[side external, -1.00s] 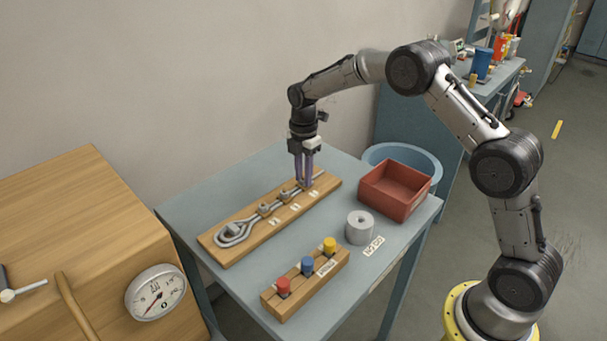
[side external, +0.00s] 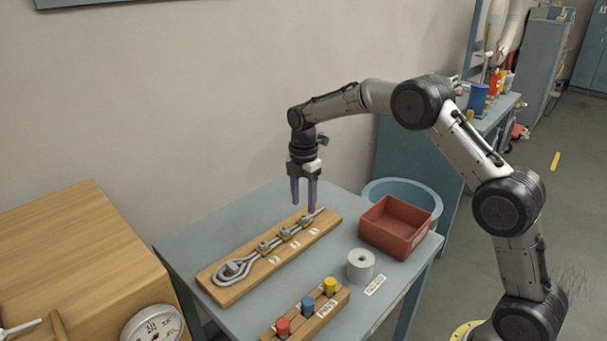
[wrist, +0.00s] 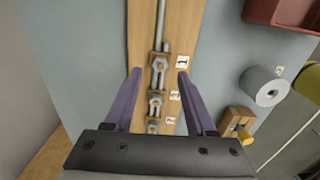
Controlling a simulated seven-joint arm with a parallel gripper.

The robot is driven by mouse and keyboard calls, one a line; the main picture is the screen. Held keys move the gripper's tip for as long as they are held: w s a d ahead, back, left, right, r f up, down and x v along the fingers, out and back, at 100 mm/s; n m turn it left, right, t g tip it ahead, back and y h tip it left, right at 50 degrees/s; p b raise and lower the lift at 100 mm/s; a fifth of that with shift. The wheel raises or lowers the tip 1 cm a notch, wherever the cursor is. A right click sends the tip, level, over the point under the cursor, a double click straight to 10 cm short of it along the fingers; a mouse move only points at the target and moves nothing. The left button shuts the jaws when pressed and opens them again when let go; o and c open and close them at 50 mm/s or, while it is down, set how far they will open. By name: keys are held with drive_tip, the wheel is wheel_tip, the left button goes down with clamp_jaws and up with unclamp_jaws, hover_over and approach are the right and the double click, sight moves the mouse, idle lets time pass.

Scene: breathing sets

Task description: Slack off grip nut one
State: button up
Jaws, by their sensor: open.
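A wooden board (side external: 215,280) on the blue-grey table carries a metal rod or cable with a loop (side external: 233,269) at its left end. Several nutted clips sit along it. The clip by the plate marked 1 (wrist: 182,62) is the one nearest the free end; its nuts (wrist: 159,65) show between my fingers in the wrist view. The side view shows this clip (side external: 306,221) below the fingertips. My gripper (side external: 304,208) is open and empty, with its purple fingers (wrist: 159,74) on either side of the board's line, apparently just above it. The loop is hidden in the wrist view.
A red bin (side external: 393,228) and a grey roll-shaped cylinder (side external: 360,266) stand to the right. A wooden block (side external: 333,303) with red, blue and yellow knobs is at the front. A wooden cabinet with a gauge (side external: 153,327) is at left. The wall is close behind.

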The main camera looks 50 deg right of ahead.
sight(304, 217)
wheel_tip(304, 217, up, 10)
idle(0.3)
